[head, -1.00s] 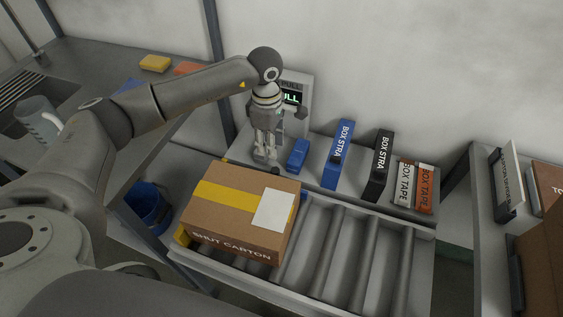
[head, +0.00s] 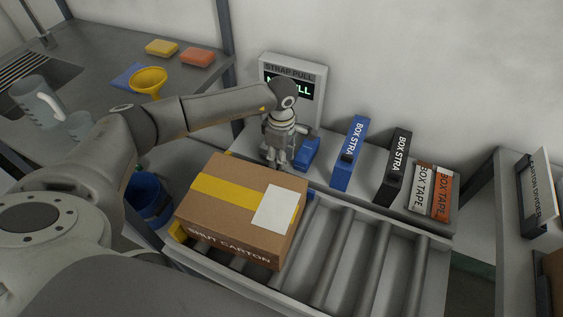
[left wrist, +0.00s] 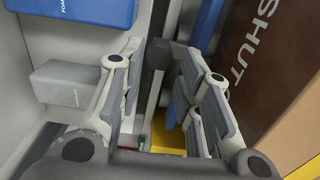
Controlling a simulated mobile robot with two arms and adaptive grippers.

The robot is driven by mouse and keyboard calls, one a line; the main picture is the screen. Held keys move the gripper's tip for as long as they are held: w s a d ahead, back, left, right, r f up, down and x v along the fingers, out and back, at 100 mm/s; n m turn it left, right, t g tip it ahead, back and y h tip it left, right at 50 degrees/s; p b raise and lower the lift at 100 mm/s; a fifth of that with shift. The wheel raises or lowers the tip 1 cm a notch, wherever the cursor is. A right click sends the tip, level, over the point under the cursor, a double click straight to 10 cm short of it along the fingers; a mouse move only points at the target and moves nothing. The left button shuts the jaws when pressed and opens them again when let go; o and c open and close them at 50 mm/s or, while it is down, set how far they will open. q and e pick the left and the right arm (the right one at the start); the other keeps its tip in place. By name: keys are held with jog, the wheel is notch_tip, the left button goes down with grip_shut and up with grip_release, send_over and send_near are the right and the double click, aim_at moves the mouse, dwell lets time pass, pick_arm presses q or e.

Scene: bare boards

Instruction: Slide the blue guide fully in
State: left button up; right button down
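A closed cardboard carton (head: 228,223) with yellow tape and a white label sits at the left end of the roller conveyor (head: 345,262). What looks like the blue guide (left wrist: 207,22) is a blue strip beside the carton in the left wrist view. Most of it is hidden behind the carton and my gripper. My left gripper (head: 277,168) points down just behind the carton's far edge. In the left wrist view its fingers (left wrist: 163,95) stand apart, with a dark upright piece between or beyond them; I cannot tell contact. My right gripper is not in view.
A blue block (head: 307,153) stands close to the right of my left gripper. The strap-pull display (head: 296,72) rises behind. Blue (head: 350,155) and black (head: 391,168) strap boxes and tape boxes (head: 432,190) line the back shelf. The rollers right of the carton are clear.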

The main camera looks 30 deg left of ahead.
pick_arm(q)
jog(key=shift+f, duration=1.6)
grip_shut()
